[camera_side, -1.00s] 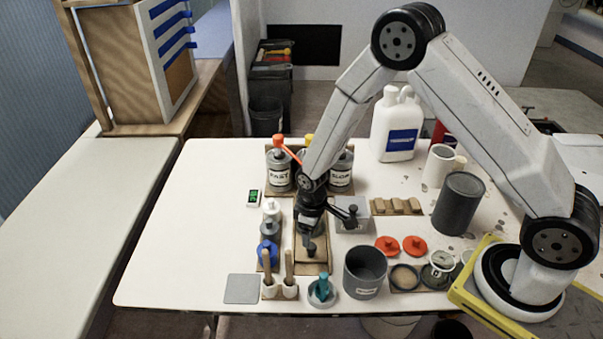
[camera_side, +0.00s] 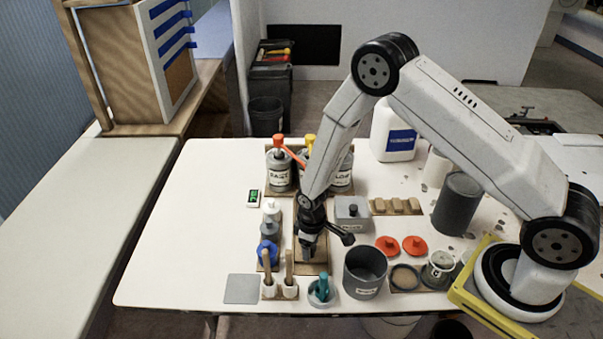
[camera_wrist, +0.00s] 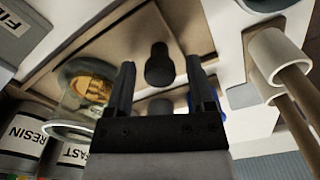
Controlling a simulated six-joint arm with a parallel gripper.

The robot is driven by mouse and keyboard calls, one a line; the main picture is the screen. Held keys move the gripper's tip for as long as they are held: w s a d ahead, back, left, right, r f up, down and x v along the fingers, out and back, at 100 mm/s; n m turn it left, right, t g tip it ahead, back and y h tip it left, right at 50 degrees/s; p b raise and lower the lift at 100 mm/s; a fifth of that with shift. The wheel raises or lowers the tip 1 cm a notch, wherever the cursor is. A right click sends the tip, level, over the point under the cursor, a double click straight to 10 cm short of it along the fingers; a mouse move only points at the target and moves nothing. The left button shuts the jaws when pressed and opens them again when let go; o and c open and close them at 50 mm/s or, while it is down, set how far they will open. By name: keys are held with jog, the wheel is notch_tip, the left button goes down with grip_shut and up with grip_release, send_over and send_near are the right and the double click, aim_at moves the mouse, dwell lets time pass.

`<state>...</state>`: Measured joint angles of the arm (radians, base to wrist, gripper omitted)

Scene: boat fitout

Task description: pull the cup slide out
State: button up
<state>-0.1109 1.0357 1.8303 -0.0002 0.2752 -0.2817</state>
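The cup slide is a flat tan wooden board (camera_side: 314,266) lying in the middle of the white bench, partly hidden by my arm. In the wrist view its dark round knob (camera_wrist: 158,68) stands up from the wooden surface (camera_wrist: 125,45). My gripper (camera_wrist: 161,64) is open, with the knob showing between its two fingers; I cannot tell whether either finger touches it. In the side view my gripper (camera_side: 307,247) is low over the slide and hides the knob. A clear cup (camera_wrist: 90,92) with amber contents shows left of the fingers in the wrist view.
A row of small bottles (camera_side: 269,228) stands close on the left, and brush holders (camera_side: 279,290) stand in front. Behind are labelled cans (camera_side: 279,172). A grey box (camera_side: 352,214) and a dark open pot (camera_side: 365,272) stand on the right.

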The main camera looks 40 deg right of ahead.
grip_shut()
dwell(1.2)
